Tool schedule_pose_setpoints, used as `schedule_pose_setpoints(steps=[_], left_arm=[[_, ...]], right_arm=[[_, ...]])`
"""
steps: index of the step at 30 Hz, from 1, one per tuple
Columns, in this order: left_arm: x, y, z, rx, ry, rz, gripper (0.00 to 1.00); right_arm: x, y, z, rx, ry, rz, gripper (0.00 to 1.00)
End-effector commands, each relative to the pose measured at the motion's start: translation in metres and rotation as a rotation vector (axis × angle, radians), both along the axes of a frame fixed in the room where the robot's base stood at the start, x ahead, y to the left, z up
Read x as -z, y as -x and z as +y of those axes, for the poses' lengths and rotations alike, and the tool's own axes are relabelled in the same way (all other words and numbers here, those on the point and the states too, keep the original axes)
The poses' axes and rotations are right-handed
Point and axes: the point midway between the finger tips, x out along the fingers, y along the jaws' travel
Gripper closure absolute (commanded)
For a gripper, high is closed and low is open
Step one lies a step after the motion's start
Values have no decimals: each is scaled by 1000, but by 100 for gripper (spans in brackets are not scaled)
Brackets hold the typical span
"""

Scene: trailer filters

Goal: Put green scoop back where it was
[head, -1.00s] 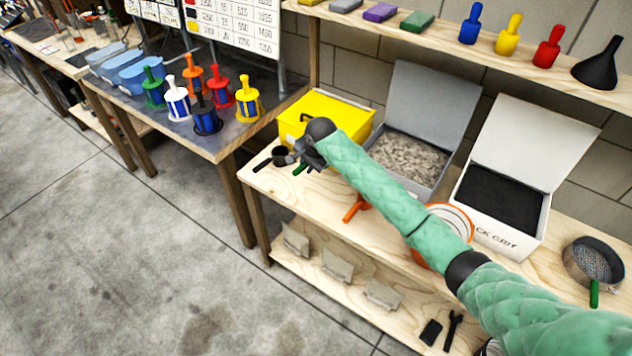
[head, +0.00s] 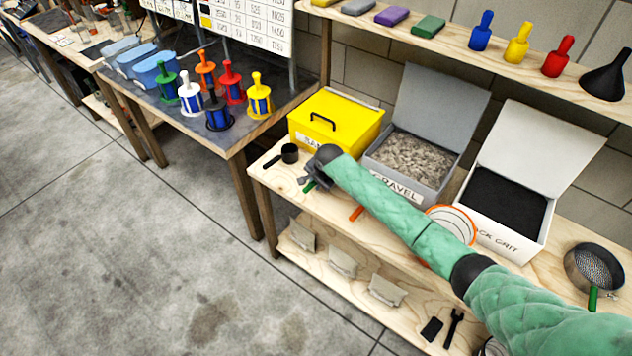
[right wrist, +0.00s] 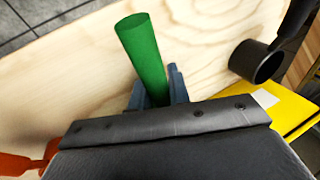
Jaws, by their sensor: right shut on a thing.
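The green scoop shows in the right wrist view as a green handle (right wrist: 143,55) between the fingers of my right gripper (right wrist: 158,92). The rest of the scoop is hidden behind the gripper body. In the head view my right gripper (head: 306,182) is over the front left part of the wooden bench, and a bit of the green handle (head: 310,187) shows beside it. I cannot tell whether the scoop touches the bench. My left gripper is not in view.
A black scoop (head: 288,154) lies left of my right gripper. The yellow box (head: 345,128), gravel box (head: 447,184) and black grit box (head: 540,238) stand behind. An orange handle (head: 356,212) lies close to my arm. A sieve (head: 570,268) is at the right.

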Motion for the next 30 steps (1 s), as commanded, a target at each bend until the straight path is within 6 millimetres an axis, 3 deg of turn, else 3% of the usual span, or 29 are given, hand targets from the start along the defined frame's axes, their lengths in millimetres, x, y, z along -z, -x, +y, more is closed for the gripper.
schedule_pose_setpoints(steps=[4, 5, 8, 17, 22, 30], left_arm=[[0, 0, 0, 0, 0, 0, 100], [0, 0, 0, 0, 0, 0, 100], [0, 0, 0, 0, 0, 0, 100], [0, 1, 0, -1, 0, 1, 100], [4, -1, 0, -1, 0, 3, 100], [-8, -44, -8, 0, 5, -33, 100]], right_arm=[[1, 0, 0, 0, 0, 0, 100], [1, 0, 0, 0, 0, 0, 78], [1, 0, 0, 0, 0, 0, 60], [0, 0, 0, 0, 0, 0, 60], [-11, 3, -2, 1, -3, -2, 60], [-56, 18, -13, -1, -2, -4, 60]])
